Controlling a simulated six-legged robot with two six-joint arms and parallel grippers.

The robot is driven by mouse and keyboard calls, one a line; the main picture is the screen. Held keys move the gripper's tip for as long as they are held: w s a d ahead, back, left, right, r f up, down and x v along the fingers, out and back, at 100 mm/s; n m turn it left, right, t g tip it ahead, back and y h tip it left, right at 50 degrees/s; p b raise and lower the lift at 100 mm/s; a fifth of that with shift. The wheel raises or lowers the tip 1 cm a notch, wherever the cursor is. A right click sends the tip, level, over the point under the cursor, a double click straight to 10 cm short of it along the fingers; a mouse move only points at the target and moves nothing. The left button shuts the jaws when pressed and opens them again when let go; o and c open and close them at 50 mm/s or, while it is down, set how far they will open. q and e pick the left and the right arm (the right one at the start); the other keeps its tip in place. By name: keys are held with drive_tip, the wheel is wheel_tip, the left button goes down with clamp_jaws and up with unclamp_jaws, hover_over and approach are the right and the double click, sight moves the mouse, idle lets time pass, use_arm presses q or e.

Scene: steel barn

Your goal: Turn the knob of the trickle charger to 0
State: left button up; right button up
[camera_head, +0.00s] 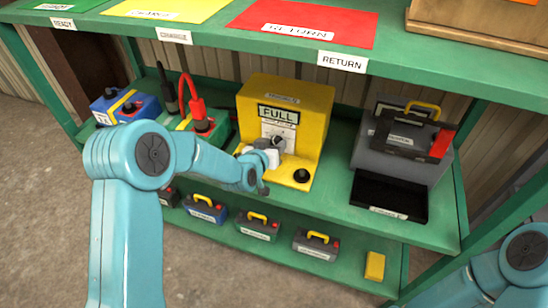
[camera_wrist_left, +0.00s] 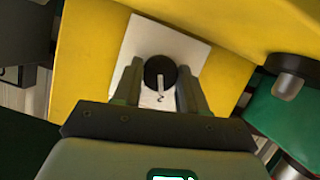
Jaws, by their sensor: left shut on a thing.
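The yellow charger (camera_head: 312,105) stands on the green shelf, with a "FULL" label on its front. Its dark round knob (camera_head: 279,142) sits on a white dial plate (camera_wrist_left: 139,42). The knob (camera_wrist_left: 159,70) also shows in the left wrist view, with a pale pointer line running toward the bottom of that picture. The small dial marks are not clearly readable. My left gripper (camera_head: 270,154) is at the charger's front, its fingers on both sides of the knob and shut on it. My right gripper is out of view; only part of my right arm shows at lower right.
Green-and-red battery gear (camera_head: 207,130) and a blue battery (camera_head: 126,107) stand to the left. A grey case (camera_head: 398,147) with a black tray stands to the right. Several batteries and a yellow block (camera_head: 375,266) are on the lower shelf. The upper shelf (camera_head: 430,72) overhangs the charger.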

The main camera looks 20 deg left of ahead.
use_arm(q)
drive_tip(key=n+h+b, duration=0.1)
drive_tip(key=b, duration=0.1)
drive_tip(key=n+b, duration=0.1)
drive_tip(key=b, duration=0.2)
drive_tip(key=shift+a+f+n+h, duration=0.15)
drive_tip(key=shift+f+n+h, duration=0.15)
drive_tip(key=shift+f+h, duration=0.1)
drive_tip(key=shift+r+n+t+h+b, duration=0.2)
drive_tip(key=shift+n+t+h+b, duration=0.1)
drive_tip(key=shift+n+b, duration=0.3)
drive_tip(key=shift+a+r+n+t+h, duration=0.15)
drive_tip(key=shift+n+t+h, duration=0.15)
drive_tip(key=shift+n+h, duration=0.75)
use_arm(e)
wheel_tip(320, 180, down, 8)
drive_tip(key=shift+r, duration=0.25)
use_arm(q)
drive_tip(key=shift+n+y, duration=0.25)
drive_tip(key=shift+n, duration=0.1)
drive_tip(key=o, duration=1.1)
drive_tip(key=shift+c, duration=0.2)
drive_tip(key=p+v, duration=0.1)
drive_tip(key=v, duration=1.5)
drive_tip(key=shift+p, duration=0.35)
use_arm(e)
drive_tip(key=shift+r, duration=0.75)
